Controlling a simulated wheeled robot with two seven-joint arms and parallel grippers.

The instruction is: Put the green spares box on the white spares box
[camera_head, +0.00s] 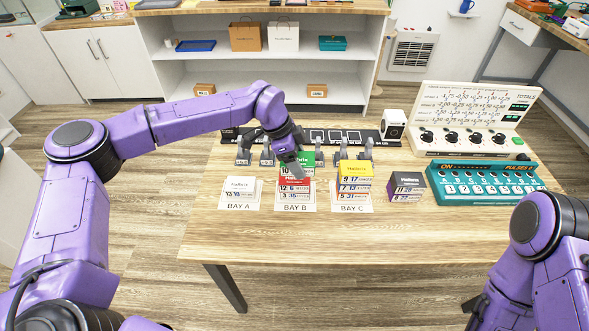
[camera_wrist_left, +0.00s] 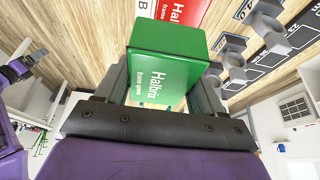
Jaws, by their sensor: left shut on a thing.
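The green spares box (camera_head: 309,158) is at the top of the bay B stack, partly hidden behind my left gripper (camera_head: 294,166). That gripper is shut on it. In the left wrist view the green box (camera_wrist_left: 165,70) sits between the two fingers, with its white lettering showing. The red box (camera_head: 292,183) is just below the green one; I cannot tell whether they touch. The white spares box (camera_head: 240,183) lies on the bay A card, left of the gripper, with nothing on top. My right gripper (camera_head: 476,308) shows only partly at the lower right, its jaws unclear.
A yellow box (camera_head: 355,169) tops the bay C stack. A dark box (camera_head: 406,185) stands right of it. Grey clamps (camera_head: 243,152) line the back. A teal switch panel (camera_head: 487,184) and a white dial board (camera_head: 470,118) stand right. The table front (camera_head: 340,235) is clear.

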